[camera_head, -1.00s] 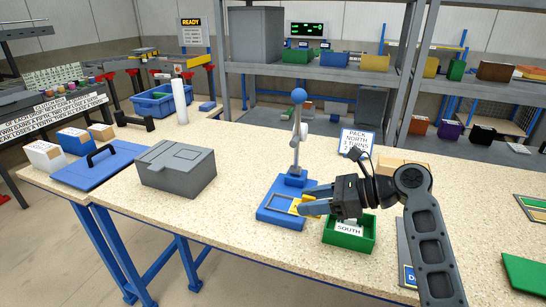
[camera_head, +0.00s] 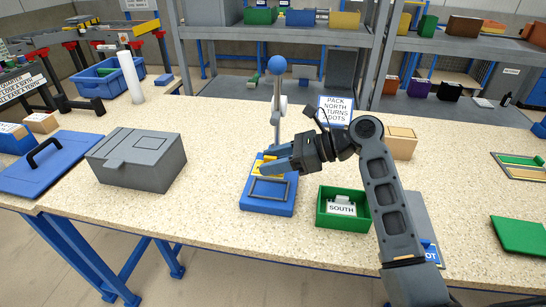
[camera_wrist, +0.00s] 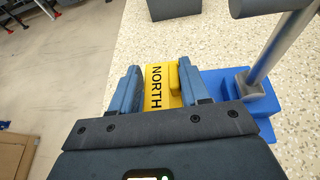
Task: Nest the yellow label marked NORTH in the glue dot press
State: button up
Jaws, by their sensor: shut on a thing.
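The yellow label marked NORTH (camera_wrist: 156,88) is between the fingers of my gripper (camera_wrist: 160,82), which is shut on it. In the head view the yellow label (camera_head: 258,166) shows partly behind my gripper (camera_head: 266,168). It is over the rear part of the blue base of the glue dot press (camera_head: 268,207), beside the post. A grey rectangular frame lies on the base in front of it. The press has an upright grey lever with a blue ball on top. The wrist view shows the press's blue base (camera_wrist: 226,88) right of the label. I cannot tell whether the label touches the base.
A green bin (camera_head: 328,222) with a label marked SOUTH stands right of the press. A grey lidded box (camera_head: 138,170) stands left. A sign reading PACK NORTH (camera_head: 336,109) and a tan box (camera_head: 401,147) stand behind. The bench front between box and press is clear.

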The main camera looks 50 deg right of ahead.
aim_at(274, 190)
jog(key=shift+f+b, duration=0.4)
jog(key=shift+f, duration=2.1)
jog(key=shift+f, duration=0.75)
jog(key=shift+r, duration=0.1)
jog(key=shift+r, duration=1.5)
notch_tip(274, 190, up, 4)
jog(key=shift+r+p, duration=0.1)
jog(key=shift+p, duration=0.45)
jog(key=shift+f+b, duration=0.55)
jog(key=shift+f, duration=2.35)
